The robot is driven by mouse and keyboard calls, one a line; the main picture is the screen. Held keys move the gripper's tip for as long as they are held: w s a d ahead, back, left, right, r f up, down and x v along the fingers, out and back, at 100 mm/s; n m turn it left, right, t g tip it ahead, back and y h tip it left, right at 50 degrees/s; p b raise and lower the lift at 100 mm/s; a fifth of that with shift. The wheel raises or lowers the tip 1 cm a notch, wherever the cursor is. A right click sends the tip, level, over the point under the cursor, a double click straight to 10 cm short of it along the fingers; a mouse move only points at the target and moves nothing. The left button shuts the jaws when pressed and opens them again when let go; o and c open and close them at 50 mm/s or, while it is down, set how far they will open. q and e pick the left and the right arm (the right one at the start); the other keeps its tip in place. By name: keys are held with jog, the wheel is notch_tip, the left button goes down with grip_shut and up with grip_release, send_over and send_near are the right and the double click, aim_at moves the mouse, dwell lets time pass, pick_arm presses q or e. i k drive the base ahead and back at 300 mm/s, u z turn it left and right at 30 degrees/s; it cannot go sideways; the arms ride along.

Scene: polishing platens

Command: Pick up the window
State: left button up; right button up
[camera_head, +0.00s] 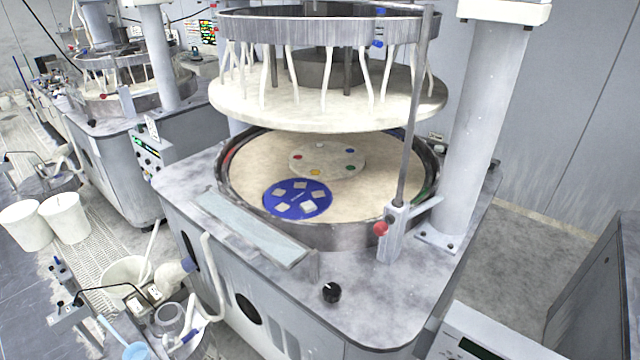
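Several small pale square pieces (309,207) lie on a round blue plate (269,201) at the front left of the polishing platen (350,205). They are flat and look alike; I cannot tell whether any of them is the window. A pale, glassy rectangular strip (250,228) lies along the front edge of the machine top, and I cannot tell whether it is a separate piece. Neither of my grippers shows in the head view.
A whitish disc (330,163) with coloured dots lies behind the blue plate. A large upper plate (330,115) hangs above the platen. A dark rod (415,110) and a column (480,130) stand at the right. White buckets (66,217) stand at the left.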

aim_at(307, 207)
jog(key=u, duration=1.85)
jog(key=i, duration=1.6)
jog(key=z, duration=1.65)
jog(key=i, duration=0.5)
jog(key=z, duration=0.35)
